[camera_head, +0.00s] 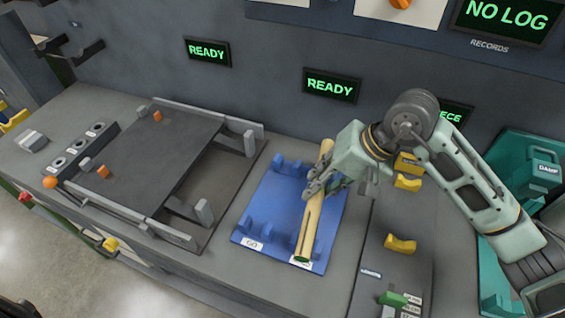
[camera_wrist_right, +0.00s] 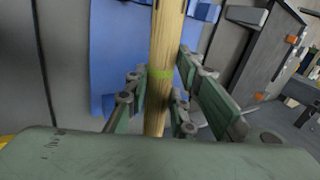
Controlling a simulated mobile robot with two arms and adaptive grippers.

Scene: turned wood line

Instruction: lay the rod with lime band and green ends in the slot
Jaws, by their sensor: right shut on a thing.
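The rod (camera_head: 308,232) is pale wood and lies lengthwise over the right side of the blue tray (camera_head: 272,205). In the right wrist view the rod (camera_wrist_right: 168,35) carries a lime band (camera_wrist_right: 160,73) near the fingers. A green tint shows at its near end; its far end is pale and small. My right gripper (camera_head: 316,188) is shut on the rod around its middle, and its fingers flank the rod in the wrist view (camera_wrist_right: 158,100). I cannot tell whether the rod touches the tray's right-hand cradles. My left gripper is not in view.
Blue cradles (camera_head: 259,228) on the tray's left side are empty, beside a "GO" label (camera_head: 251,244). A dark fixture with a flat plate (camera_head: 150,160) stands left. Yellow cradles (camera_head: 400,243) stand right, near a teal case (camera_head: 540,172). Screens (camera_head: 331,85) hang behind.

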